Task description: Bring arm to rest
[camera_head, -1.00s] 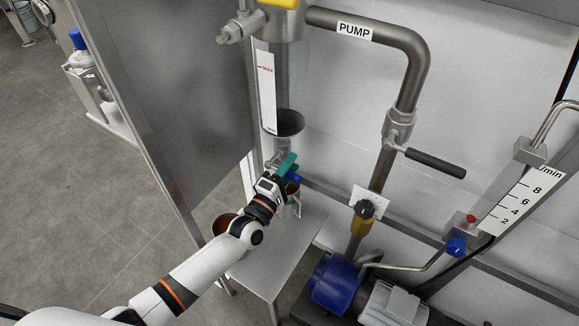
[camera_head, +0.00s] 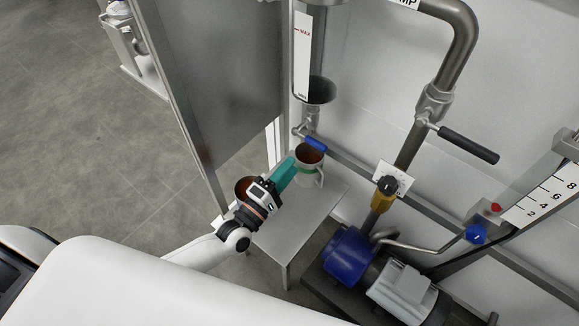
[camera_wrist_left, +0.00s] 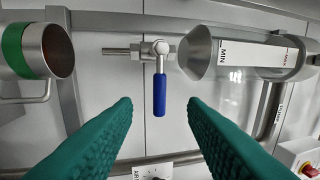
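My left gripper (camera_head: 284,172) has teal fingers and is over the small metal table, close to a metal mug with a green band (camera_head: 311,177). In the left wrist view the gripper (camera_wrist_left: 160,102) has its fingers wide apart with nothing between them. Beyond the fingertips hangs a blue valve handle (camera_wrist_left: 159,95), apart from them. In the head view the blue handle (camera_head: 316,144) is just above the mug, under the sight tube. My right gripper is not in view.
A second cup (camera_head: 241,187) is partly hidden behind my left wrist. The small table (camera_head: 297,222) has bare surface in front. A metal panel (camera_head: 215,75) stands left, a pump with blue housing (camera_head: 349,255) right. Open floor (camera_head: 75,130) lies at far left.

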